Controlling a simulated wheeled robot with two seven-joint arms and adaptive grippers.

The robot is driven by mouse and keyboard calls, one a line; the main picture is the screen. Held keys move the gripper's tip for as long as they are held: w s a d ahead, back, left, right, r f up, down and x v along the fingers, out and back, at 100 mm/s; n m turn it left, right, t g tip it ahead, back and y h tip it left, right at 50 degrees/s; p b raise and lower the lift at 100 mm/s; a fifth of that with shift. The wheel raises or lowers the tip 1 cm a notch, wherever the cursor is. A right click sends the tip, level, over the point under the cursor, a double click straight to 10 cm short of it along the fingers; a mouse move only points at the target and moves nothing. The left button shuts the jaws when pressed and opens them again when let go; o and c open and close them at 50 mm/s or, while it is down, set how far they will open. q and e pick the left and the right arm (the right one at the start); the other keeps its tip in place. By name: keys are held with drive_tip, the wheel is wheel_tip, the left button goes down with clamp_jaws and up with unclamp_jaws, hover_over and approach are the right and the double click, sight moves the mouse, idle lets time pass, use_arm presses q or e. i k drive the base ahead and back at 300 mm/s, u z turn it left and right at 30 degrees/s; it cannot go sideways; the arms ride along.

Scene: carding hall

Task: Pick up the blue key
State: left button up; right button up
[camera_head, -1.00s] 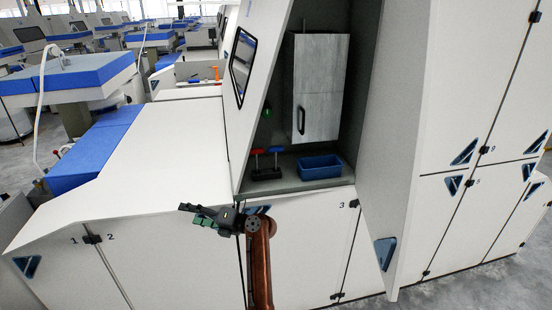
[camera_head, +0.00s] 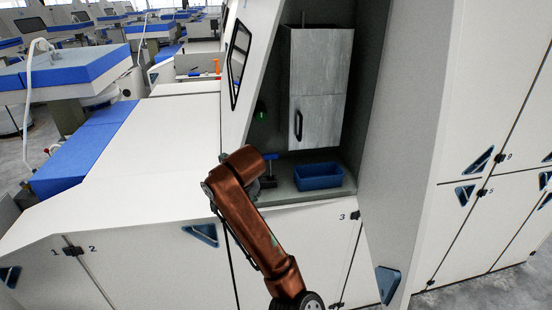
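The blue key (camera_head: 270,156) stands upright in the machine's recess, its blue T-shaped handle showing just right of my copper arm. Its dark base block (camera_head: 267,181) shows only in part beside the arm. My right arm comes up from the bottom and bends in front of the recess, hiding the red key beside the blue one. The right gripper is hidden behind the arm, so its fingers and any contact with the key cannot be seen. My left arm and gripper are not in view.
A blue bin (camera_head: 318,176) sits on the recess shelf right of the key. A grey cabinet (camera_head: 318,90) with a black handle hangs above. A slanted white panel (camera_head: 405,150) bounds the recess on the right. A green button (camera_head: 261,112) is on the back left.

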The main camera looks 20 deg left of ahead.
sight(274, 156)
drive_tip(key=i, duration=1.05)
